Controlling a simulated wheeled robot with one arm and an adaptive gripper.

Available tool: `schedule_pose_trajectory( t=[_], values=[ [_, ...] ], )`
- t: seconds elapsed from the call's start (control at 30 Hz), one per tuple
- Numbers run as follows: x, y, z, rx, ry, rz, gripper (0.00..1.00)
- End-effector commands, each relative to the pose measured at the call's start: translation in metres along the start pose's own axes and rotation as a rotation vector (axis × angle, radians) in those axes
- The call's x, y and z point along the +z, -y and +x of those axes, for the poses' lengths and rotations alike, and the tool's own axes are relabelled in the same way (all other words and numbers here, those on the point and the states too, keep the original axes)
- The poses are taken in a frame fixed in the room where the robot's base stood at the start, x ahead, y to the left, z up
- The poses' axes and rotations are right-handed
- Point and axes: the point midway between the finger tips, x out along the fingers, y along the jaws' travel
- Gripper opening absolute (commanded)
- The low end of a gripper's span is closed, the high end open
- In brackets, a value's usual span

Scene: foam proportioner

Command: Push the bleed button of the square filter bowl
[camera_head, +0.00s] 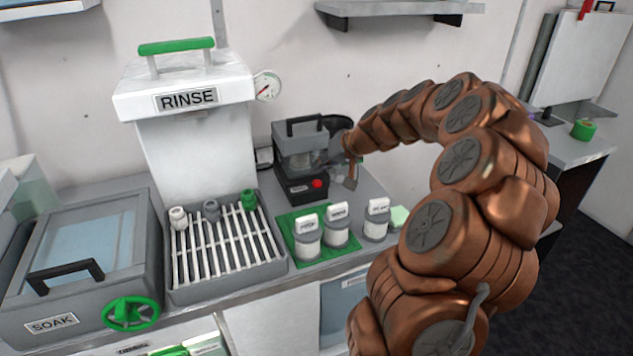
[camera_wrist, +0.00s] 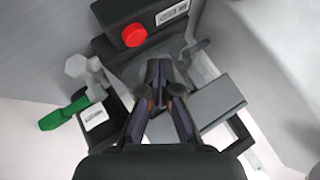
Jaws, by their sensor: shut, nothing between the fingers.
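A small dark unit stands against the back wall, with a clear, boxy bowl (camera_head: 297,162) above a black base (camera_head: 292,188). A round red button (camera_head: 317,184) is on the base's front; it also shows at the upper left of the wrist view (camera_wrist: 134,36). No lettering tells me whether it is the bleed button. My gripper (camera_wrist: 160,68) is shut and empty, over the clear and grey parts of the unit, apart from the red button. In the head view my gripper is at the unit's right side, its fingertips not clear.
A black handle (camera_head: 304,126) tops the unit. A green lever (camera_wrist: 64,113) shows beside a small labelled block (camera_wrist: 95,117). A slatted rack (camera_head: 222,250) and white RINSE housing (camera_head: 188,85) stand left.

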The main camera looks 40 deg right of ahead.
Motion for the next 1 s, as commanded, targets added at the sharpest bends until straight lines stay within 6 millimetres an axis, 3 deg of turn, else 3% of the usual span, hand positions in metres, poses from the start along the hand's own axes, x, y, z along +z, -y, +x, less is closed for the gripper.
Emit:
schedule_pose_trajectory(
  t=[0.43, 1.0],
  values=[
    [-0.017, 0.018, -0.024, 0.0, 0.003, -0.002, 0.0],
    [-0.018, 0.018, -0.025, -0.001, 0.002, 0.0, 0.0]
  ],
)
